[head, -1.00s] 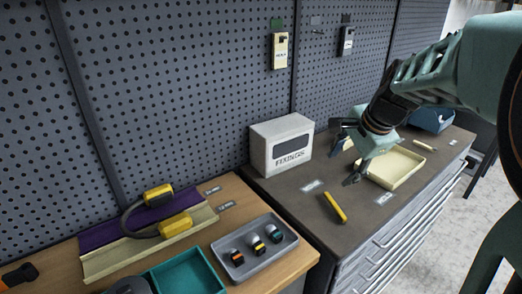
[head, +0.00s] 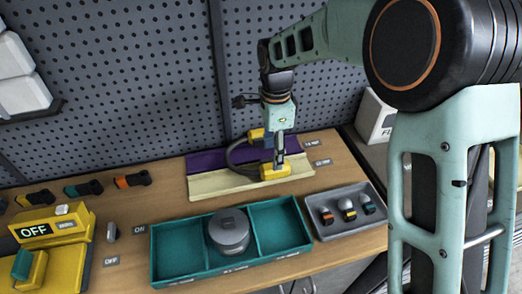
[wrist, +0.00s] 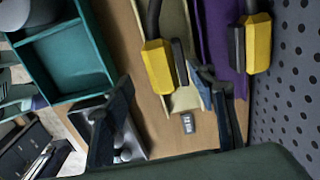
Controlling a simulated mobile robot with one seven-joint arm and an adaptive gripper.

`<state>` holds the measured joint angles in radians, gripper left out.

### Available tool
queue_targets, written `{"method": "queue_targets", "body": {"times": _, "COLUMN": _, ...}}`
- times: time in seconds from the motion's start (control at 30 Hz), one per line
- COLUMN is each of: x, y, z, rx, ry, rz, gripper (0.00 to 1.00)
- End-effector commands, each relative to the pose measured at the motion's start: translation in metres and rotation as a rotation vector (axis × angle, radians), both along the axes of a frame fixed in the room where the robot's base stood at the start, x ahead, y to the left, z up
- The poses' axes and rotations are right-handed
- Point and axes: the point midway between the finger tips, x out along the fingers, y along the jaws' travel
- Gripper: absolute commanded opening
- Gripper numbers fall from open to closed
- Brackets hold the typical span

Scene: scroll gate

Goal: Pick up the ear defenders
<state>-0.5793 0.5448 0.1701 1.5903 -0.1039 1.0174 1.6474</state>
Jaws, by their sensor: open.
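The ear defenders (head: 275,170) have two yellow cups joined by a dark headband. They lie across a purple and cream tray (head: 215,184) on the wooden bench. In the wrist view both yellow cups of the ear defenders (wrist: 157,66) show, with the headband running out of the top of the picture. My gripper (head: 279,152) is above the ear defenders, close to the nearer cup, and hides part of them in the head view. In the wrist view my gripper (wrist: 160,76) has its fingers spread with nothing held between them. Whether a finger touches a cup I cannot tell.
A teal divided tray (head: 180,250) holding a round grey container (head: 229,232) stands in front. A grey tray (head: 340,222) with several small items is at right. A yellow OFF box (head: 50,228) is at left. The pegboard (head: 130,90) rises close behind.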

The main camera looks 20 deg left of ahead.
Motion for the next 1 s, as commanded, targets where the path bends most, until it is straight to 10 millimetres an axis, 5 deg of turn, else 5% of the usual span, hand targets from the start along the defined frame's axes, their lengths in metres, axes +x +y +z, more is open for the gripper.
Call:
{"method": "queue_targets", "body": {"times": 0.6, "x": -0.006, "y": 0.006, "z": -0.069, "rx": 0.001, "ry": 0.001, "rz": 0.000, "gripper": 0.52}}
{"method": "queue_targets", "body": {"times": 0.87, "x": -0.006, "y": 0.006, "z": -0.072, "rx": 0.002, "ry": -0.001, "rz": 0.000, "gripper": 0.52}}
{"method": "queue_targets", "body": {"times": 1.0, "x": -0.006, "y": 0.006, "z": -0.072, "rx": 0.002, "ry": -0.001, "rz": 0.000, "gripper": 0.38}}
